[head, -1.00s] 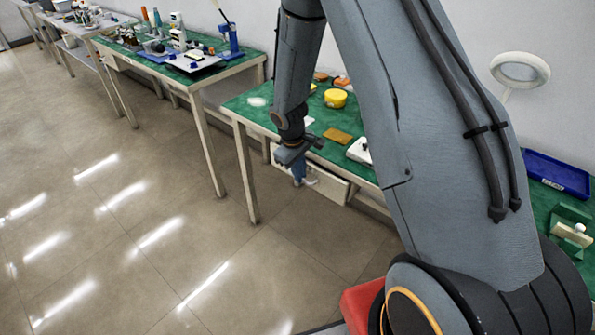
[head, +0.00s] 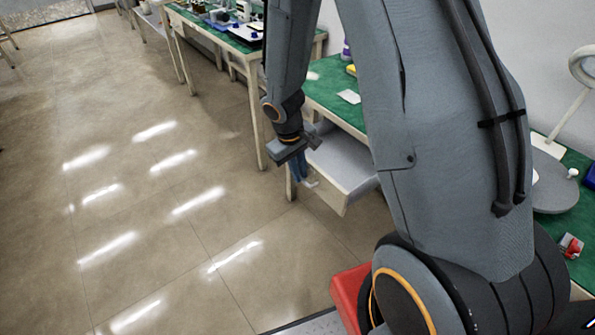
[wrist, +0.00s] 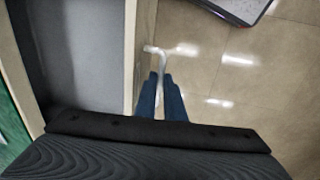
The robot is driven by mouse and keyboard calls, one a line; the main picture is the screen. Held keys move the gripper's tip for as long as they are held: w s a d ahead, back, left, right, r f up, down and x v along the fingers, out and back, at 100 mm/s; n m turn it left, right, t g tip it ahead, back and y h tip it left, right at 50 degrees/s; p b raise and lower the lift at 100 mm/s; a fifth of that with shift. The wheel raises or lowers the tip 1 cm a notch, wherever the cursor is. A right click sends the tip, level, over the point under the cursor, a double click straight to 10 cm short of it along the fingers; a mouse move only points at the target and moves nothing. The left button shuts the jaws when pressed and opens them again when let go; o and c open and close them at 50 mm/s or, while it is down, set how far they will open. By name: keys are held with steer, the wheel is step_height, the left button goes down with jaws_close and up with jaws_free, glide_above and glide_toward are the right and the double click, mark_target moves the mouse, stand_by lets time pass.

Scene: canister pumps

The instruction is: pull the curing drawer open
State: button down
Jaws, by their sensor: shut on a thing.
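The curing drawer (head: 345,166) stands pulled out from under the green-topped table, and its grey inside shows from above. It also shows at the left of the wrist view (wrist: 88,50). My gripper (head: 307,183) is at the drawer's front, pointing down. Its blue fingers (wrist: 162,90) are shut on the pale drawer handle (wrist: 172,52), which sticks out from the front panel. In the head view the fingers hide much of the handle. How far the drawer's back end reaches under the table is hidden by my arm.
The green tabletop (head: 335,104) runs above the drawer. Another green table (head: 215,27) with several items stands farther back. A grey round stand (head: 555,190) and a small red item (head: 571,246) are at the right. The tiled floor (head: 150,210) at left is clear.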

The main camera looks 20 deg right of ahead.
steer(key=c, duration=2.1)
jaws_free()
steer(key=shift+r, duration=0.1)
steer(key=r, duration=0.2)
steer(key=a+r, duration=0.1)
steer(key=r, duration=0.4)
steer(key=shift+s+a+r, duration=0.15)
steer(key=shift+s+r, duration=0.1)
steer(key=s+r+m, duration=0.1)
steer(key=s+r, duration=0.1)
steer(key=s, duration=0.3)
steer(key=s+r+m+y, duration=0.1)
steer(key=s+r, duration=0.2)
steer(key=s, duration=0.2)
steer(key=s+a+r+m+y, duration=0.1)
steer(key=s+r, duration=0.2)
steer(key=s, duration=0.2)
steer(key=shift+s+r, duration=0.15)
steer(key=shift+r, duration=0.05)
